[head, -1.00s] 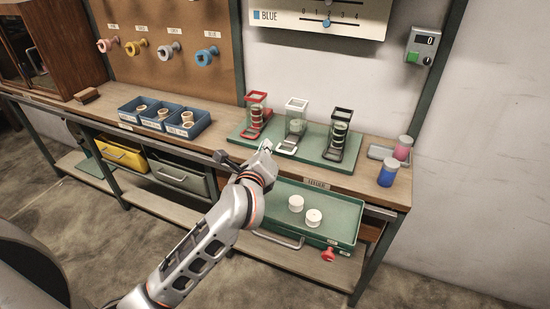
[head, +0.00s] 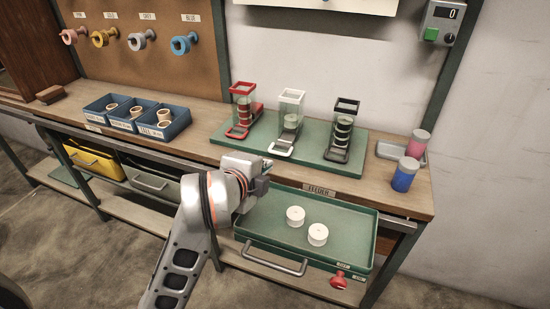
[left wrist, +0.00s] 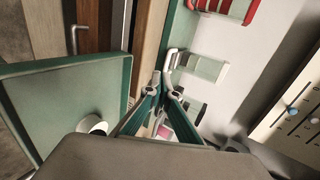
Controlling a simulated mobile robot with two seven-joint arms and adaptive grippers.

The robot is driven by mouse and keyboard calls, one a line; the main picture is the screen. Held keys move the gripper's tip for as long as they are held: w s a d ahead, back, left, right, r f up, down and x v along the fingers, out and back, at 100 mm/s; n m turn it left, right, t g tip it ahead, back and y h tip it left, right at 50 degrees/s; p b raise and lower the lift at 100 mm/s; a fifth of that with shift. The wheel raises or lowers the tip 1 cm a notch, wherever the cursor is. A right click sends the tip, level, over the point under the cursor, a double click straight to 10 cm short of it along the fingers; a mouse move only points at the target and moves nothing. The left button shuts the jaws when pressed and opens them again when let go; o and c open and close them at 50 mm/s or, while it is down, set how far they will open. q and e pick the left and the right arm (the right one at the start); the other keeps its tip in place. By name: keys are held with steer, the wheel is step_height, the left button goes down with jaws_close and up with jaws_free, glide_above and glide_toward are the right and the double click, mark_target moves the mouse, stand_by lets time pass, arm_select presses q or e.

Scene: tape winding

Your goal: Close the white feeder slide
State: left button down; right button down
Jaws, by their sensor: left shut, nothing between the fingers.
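The white feeder (head: 290,112) is the middle of three clear feeders on a green base plate (head: 368,153). Its white slide (head: 282,146) sticks out in front, toward the table's front edge. In the left wrist view the white slide (left wrist: 171,58) shows just beyond the fingertips; I cannot tell whether they touch it. My left gripper (head: 266,170) is low in front of the white feeder, above the table's front edge. Its fingers (left wrist: 166,84) are together and empty in the left wrist view. My right gripper is not in view.
A red-topped feeder (head: 243,105) stands left and a black-topped one (head: 343,120) right. Below, an open green drawer (head: 350,225) holds two white spools. Blue bins (head: 135,115) stand left; pink and blue jars (head: 404,175) stand right.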

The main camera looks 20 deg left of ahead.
mark_target(278, 154)
arm_select(q)
steer(key=x, duration=0.4)
steer(key=r+b+x, duration=0.1)
steer(key=x, duration=0.1)
steer(key=shift+w+f, duration=0.25)
steer(key=shift+w, duration=0.5)
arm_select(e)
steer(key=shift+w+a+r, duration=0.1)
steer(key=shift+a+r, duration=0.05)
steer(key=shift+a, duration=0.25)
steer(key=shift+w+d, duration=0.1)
